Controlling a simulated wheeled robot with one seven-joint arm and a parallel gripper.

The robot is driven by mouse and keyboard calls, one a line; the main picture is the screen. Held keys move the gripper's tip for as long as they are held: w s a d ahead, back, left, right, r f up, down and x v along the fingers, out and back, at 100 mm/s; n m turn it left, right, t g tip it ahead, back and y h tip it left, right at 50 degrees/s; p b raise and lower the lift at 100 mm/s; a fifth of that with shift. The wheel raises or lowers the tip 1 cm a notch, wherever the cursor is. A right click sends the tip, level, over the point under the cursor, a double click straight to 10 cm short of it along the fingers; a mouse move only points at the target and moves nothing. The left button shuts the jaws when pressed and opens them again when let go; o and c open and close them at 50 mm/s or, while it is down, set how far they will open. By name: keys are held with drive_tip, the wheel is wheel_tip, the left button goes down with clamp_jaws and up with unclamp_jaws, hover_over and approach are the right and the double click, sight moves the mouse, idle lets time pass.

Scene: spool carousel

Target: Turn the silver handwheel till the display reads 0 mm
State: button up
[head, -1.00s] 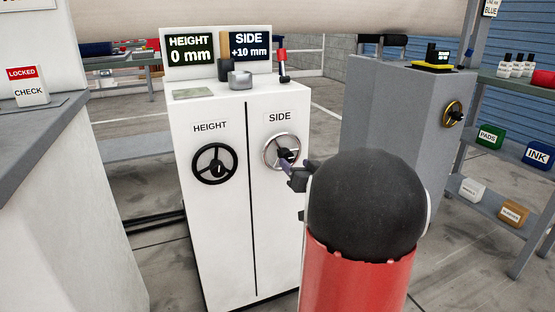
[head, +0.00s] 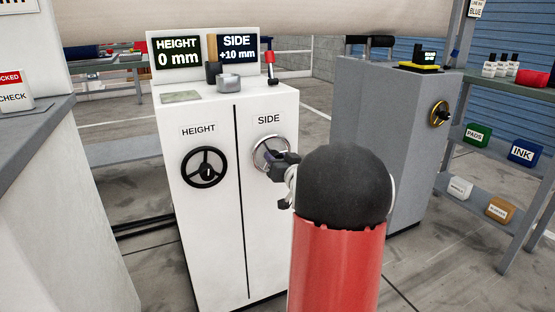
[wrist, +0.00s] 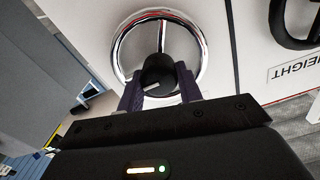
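The silver handwheel (head: 257,148) sits below the SIDE label on the white cabinet's right door. In the head view my gripper (head: 282,167) covers its lower right part. In the wrist view the chrome rim (wrist: 117,45), a spoke and the dark hub knob (wrist: 156,72) with a white mark show clearly. My gripper's (wrist: 159,80) two dark fingers are apart, one on each side of the hub knob. I cannot tell whether they touch it. The SIDE display (head: 238,49) reads +10 mm.
The HEIGHT display (head: 178,53) reads 0 mm. A black handwheel (head: 204,167) is on the left door. A grey cup (head: 229,83) and a red-topped lever (head: 270,62) are on the cabinet top. A grey cabinet (head: 375,120) with a brass-coloured wheel stands to the right.

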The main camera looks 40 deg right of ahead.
drive_tip(key=shift+c, duration=0.9)
drive_tip(key=shift+f+n+b, duration=0.1)
drive_tip(key=shift+n+b, duration=0.2)
drive_tip(key=shift+b, duration=0.15)
drive_tip(key=shift+f+n+b, duration=0.1)
drive_tip(key=shift+n+b, duration=0.5)
drive_tip(key=shift+b, duration=0.05)
drive_tip(key=n+b, duration=0.5)
drive_tip(key=shift+a, duration=0.15)
drive_tip(key=n+b, duration=0.3)
drive_tip(key=n, duration=0.1)
drive_tip(key=shift+f+n, duration=0.1)
drive_tip(key=shift+n, duration=0.3)
drive_tip(key=shift+w+a+n+b, duration=0.1)
drive_tip(key=shift+n+b, duration=1.55)
drive_tip(key=shift+n, duration=0.45)
